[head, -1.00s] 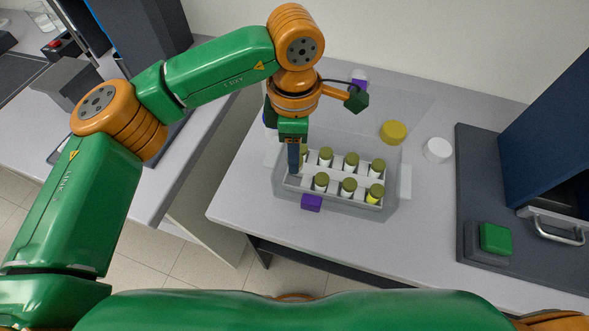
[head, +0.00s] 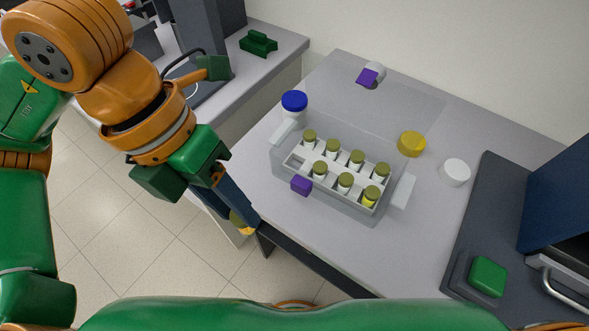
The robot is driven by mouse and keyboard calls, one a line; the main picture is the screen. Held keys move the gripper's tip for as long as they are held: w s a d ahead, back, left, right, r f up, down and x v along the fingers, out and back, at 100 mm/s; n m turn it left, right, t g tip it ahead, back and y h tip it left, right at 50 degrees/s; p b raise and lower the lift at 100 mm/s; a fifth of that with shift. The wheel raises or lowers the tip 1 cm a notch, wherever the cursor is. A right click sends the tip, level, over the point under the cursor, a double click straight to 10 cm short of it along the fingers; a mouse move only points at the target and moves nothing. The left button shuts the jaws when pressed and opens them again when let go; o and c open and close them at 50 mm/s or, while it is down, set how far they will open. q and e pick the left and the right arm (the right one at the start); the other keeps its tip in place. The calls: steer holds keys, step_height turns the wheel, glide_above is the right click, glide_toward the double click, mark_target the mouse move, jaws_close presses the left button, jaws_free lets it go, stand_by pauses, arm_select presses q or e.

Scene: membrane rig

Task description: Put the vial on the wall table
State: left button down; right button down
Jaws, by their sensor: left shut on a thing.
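My left gripper (head: 243,225) is shut on a vial (head: 237,221). Only a small yellowish part of the vial shows between the dark fingers; the rest is hidden. The gripper is in front of the near left edge of the grey table (head: 400,250), over the floor in the picture. Several similar white vials with olive caps stand upright in a rack inside a clear box (head: 330,200) on that table. The rack has an empty place at its left front. Another grey table (head: 275,50) stands at the upper left. My right gripper is not in view.
A blue-capped jar (head: 294,103), a yellow lid (head: 411,144) and a white lid (head: 455,172) stand around the box. A dark machine (head: 490,200) with a green button is at right. A green holder (head: 258,43) lies on the upper-left table, with bare surface beside it.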

arm_select(q)
steer(key=w+f+p, duration=0.2)
steer(key=w+f, duration=0.2)
steer(key=w+d+f+p, duration=0.1)
steer(key=w+f+p, duration=0.1)
steer(key=w+f, duration=0.2)
steer(key=w+d+f+p, duration=0.1)
steer(key=w+f+p, duration=0.2)
steer(key=w+f, duration=0.1)
steer(key=shift+w+f, duration=0.1)
steer(key=shift+w, duration=0.45)
steer(key=shift+f+b, duration=0.45)
steer(key=c, duration=0.5)
jaws_free()
steer(key=shift+r, duration=0.1)
